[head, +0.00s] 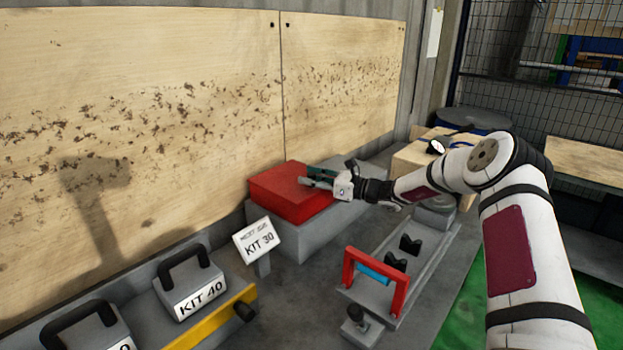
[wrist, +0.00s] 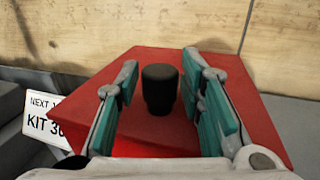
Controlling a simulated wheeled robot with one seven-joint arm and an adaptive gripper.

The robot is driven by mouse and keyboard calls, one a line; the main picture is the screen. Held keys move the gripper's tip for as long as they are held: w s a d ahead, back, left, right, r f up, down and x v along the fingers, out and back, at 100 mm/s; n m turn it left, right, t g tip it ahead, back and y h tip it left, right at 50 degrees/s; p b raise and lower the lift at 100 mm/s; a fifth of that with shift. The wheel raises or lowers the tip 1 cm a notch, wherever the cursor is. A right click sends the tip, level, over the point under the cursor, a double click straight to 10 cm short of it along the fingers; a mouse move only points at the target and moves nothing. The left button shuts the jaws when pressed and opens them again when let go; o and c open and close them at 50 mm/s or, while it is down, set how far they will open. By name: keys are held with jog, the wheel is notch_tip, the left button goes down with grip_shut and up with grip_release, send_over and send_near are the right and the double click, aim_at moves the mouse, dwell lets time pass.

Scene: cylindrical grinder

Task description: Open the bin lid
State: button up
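The bin has a red lid (head: 287,190) that sits flat on a grey box (head: 290,238) against the plywood wall. The red lid fills the middle of the wrist view (wrist: 175,68), with a black knob (wrist: 159,89) standing upright on it. My gripper (head: 312,174) is over the right part of the lid. In the wrist view my gripper (wrist: 160,85) is open, with a green-padded finger on each side of the knob and gaps between pads and knob. The knob is hidden in the head view.
A KIT 30 sign (head: 258,240) stands in front of the box. Handled KIT 40 weights (head: 190,287) lie at the lower left. A fixture with a red frame (head: 375,283) stands to the right of the box. The plywood wall (head: 200,90) is close behind the lid.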

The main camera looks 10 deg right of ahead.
grip_shut()
jog(key=shift+r, duration=0.1)
